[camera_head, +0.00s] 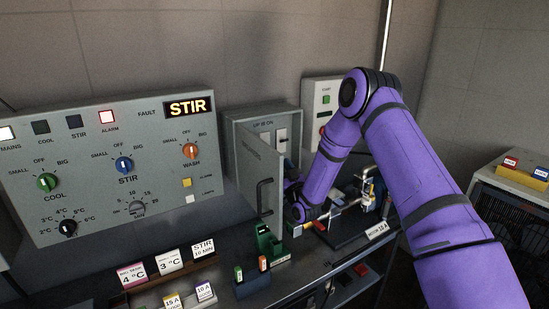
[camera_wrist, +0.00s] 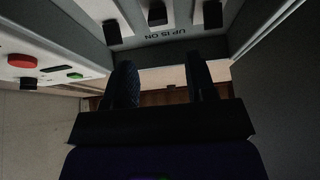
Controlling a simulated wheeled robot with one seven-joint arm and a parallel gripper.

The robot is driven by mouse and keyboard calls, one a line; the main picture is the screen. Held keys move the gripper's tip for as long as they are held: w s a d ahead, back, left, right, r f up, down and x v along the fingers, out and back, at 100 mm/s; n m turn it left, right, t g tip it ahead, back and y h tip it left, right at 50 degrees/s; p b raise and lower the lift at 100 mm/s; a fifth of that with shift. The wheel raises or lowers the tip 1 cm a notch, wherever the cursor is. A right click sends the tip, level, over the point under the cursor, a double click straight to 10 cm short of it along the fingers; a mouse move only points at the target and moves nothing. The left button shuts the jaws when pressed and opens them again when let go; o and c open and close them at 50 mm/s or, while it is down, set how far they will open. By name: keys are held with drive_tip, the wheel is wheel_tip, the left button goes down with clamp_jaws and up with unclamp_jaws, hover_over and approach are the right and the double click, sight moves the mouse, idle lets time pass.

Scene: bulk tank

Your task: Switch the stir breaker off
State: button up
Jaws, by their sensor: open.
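The breaker box (camera_head: 261,112) is on the back wall, marked "UP IS ON". Its grey door (camera_head: 258,168) stands open toward me and hides part of the inside. In the wrist view the box's label strip (camera_wrist: 180,36) is upside down, with a left dark breaker lever (camera_wrist: 112,32), a middle lever (camera_wrist: 157,13) and a right lever (camera_wrist: 212,12). I cannot read which is stir. My gripper (camera_wrist: 162,82) is open and empty, its fingers pointing toward the box just short of the strip. In the head view the door hides its fingertips.
The control panel (camera_head: 110,160) stands left, its fault display (camera_head: 188,107) reading "STIR" and its alarm lamp (camera_head: 106,117) lit. A box with red and green buttons (camera_head: 322,105) is right of the breaker box. The door handle (camera_head: 264,197) juts out beside my arm.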

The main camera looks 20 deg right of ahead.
drive_tip(key=shift+v, duration=1.9)
drive_tip(key=shift+w+r, duration=0.1)
wheel_tip(320, 180, up, 13)
drive_tip(key=n+g+h, duration=0.1)
drive_tip(key=n+g, duration=0.1)
drive_tip(key=g, duration=0.2)
drive_tip(key=s+d+r+m+g+h, duration=0.2)
drive_tip(key=s+r+g+h, duration=0.25)
drive_tip(key=s+r, duration=0.6)
drive_tip(key=s+d+r+m+g, duration=0.1)
drive_tip(key=s+g, duration=0.3)
drive_tip(key=s, duration=1.4)
drive_tip(key=s+d+r+m+g, duration=0.1)
drive_tip(key=s+g, duration=0.4)
drive_tip(key=s, duration=1.3)
drive_tip(key=shift+s+r+m+h, duration=0.2)
drive_tip(key=shift+r+m+h, duration=0.2)
drive_tip(key=shift+m, duration=0.1)
